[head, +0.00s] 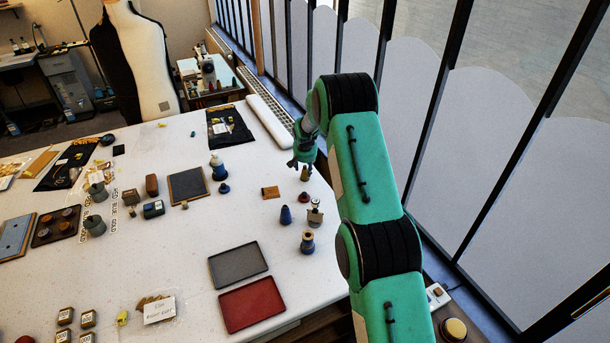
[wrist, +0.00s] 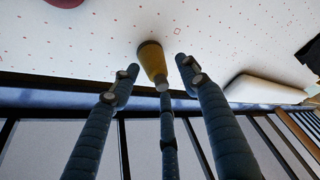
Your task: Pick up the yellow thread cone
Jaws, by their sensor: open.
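The yellow thread cone (wrist: 152,60) stands on the white table near its right edge, with a dark band at its wide end. It lies between and just beyond my gripper's fingertips in the wrist view. In the head view the cone (head: 305,174) shows small, just below the fingers. My gripper (wrist: 157,78) is open, with one finger on each side of the cone and a third behind its narrow end. Whether that third finger touches the cone I cannot tell. My gripper (head: 304,158) also shows in the head view, at the table's right edge.
A dark red item (wrist: 65,2) is at the wrist view's top edge. In the head view a blue cone (head: 286,215), a small bottle-like item (head: 315,212) and a blue spool (head: 307,242) stand nearer the camera. A long white roll (head: 269,122) lies along the back right edge.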

